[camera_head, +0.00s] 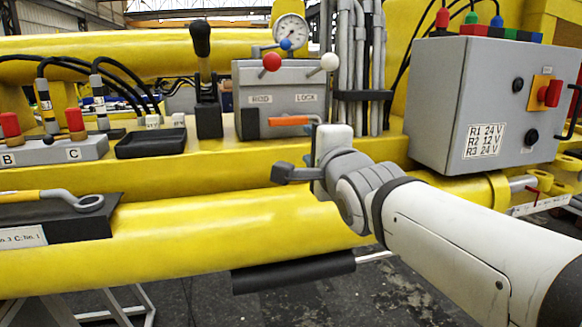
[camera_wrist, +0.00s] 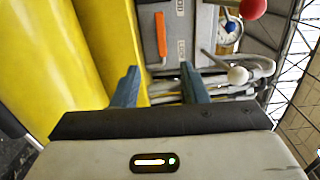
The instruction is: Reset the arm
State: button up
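My gripper (camera_wrist: 157,80) is open in the wrist view, with two blue-grey fingers apart and nothing between them. In the head view its dark end (camera_head: 285,173) is in front of the yellow boom (camera_head: 190,225), below the grey valve box (camera_head: 280,95); its fingers are hard to make out there. The box has an orange handle (camera_head: 288,121), a red-knobbed lever (camera_head: 271,62) and a white-knobbed lever (camera_head: 329,62). In the wrist view the orange handle (camera_wrist: 161,34) lies beyond the fingers. I cannot tell the exact gap to it.
A grey control box (camera_head: 487,105) with a red knob stands at right. A black lever (camera_head: 202,60), an empty black tray (camera_head: 151,142), a connector block (camera_head: 50,150) and a wrench (camera_head: 60,197) are at left. Bundled grey cables (camera_head: 360,60) rise behind my arm.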

jog(key=s+d+f+n+g+h, duration=0.25)
jog(key=d+f+n+g, duration=0.2)
jog(key=f, duration=0.65)
jog(key=s+d+f+n+g+h+p, duration=0.1)
jog(key=s+d+f+n+g, duration=0.2)
jog(key=s+f+n+g, duration=0.2)
jog(key=s+d+f+n+g+h+p, duration=0.1)
jog(key=s+d+f+n+g, duration=0.3)
jog(key=s+f, duration=0.8)
jog(key=shift+f+n+g, duration=0.45)
jog(key=shift+n+g, duration=0.2)
jog(key=shift+d, duration=0.15)
